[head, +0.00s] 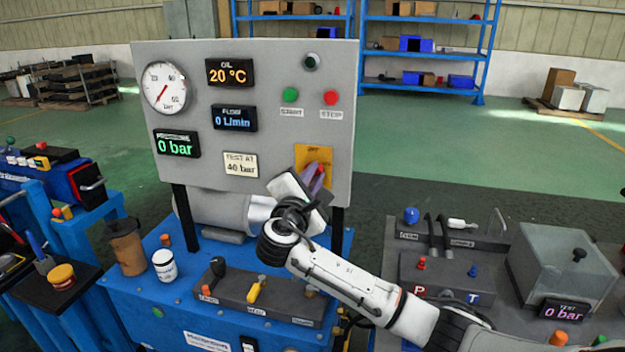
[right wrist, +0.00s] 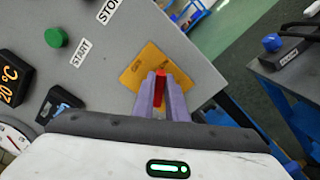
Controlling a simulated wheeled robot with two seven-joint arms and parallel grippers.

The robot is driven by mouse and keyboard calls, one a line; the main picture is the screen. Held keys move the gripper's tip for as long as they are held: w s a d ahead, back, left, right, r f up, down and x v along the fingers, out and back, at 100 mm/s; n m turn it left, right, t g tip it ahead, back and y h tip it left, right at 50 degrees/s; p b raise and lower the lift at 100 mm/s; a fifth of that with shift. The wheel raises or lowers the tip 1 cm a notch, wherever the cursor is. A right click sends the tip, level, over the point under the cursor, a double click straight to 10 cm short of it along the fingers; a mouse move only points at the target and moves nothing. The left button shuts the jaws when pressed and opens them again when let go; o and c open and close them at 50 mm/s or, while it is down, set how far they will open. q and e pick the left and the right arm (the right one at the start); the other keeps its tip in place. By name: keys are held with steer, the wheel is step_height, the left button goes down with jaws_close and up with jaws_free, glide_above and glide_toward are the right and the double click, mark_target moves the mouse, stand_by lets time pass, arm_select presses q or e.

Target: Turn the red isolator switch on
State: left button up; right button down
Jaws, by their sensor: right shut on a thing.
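The red isolator switch (right wrist: 160,88) sits on a yellow plate (right wrist: 138,70) at the lower right of the grey panel. In the head view the yellow plate (head: 313,153) shows, and the switch is mostly hidden behind my right gripper (head: 318,180). In the right wrist view the two purple fingers of my right gripper (right wrist: 161,95) are shut on the red handle, one on each side. The lettering on the plate is too small to read for sure. My left gripper is not in view.
The grey panel (head: 280,100) carries a pressure gauge (head: 165,87), several displays, a green START button (head: 291,95) and a red STOP button (head: 331,98). Below it, a blue bench (head: 190,310) holds a lever block (head: 262,297), a brown cup (head: 127,246) and a white jar (head: 164,265).

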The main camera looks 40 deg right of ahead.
steer(key=m+b, duration=0.2)
steer(key=m, duration=0.1)
steer(key=f+m+b, duration=0.1)
steer(key=m+b, duration=0.1)
steer(key=m, duration=0.1)
steer(key=shift+s+f+m, duration=0.15)
steer(key=shift+f+m, duration=0.05)
steer(key=shift+m, duration=0.1)
stand_by(0.5)
steer(key=c, duration=1.9)
jaws_free()
steer(key=shift+c, duration=0.2)
steer(key=shift+o, duration=0.9)
steer(key=shift+r, duration=0.15)
steer(key=b+v, duration=0.1)
steer(key=v, duration=0.9)
steer(key=shift+s, duration=0.2)
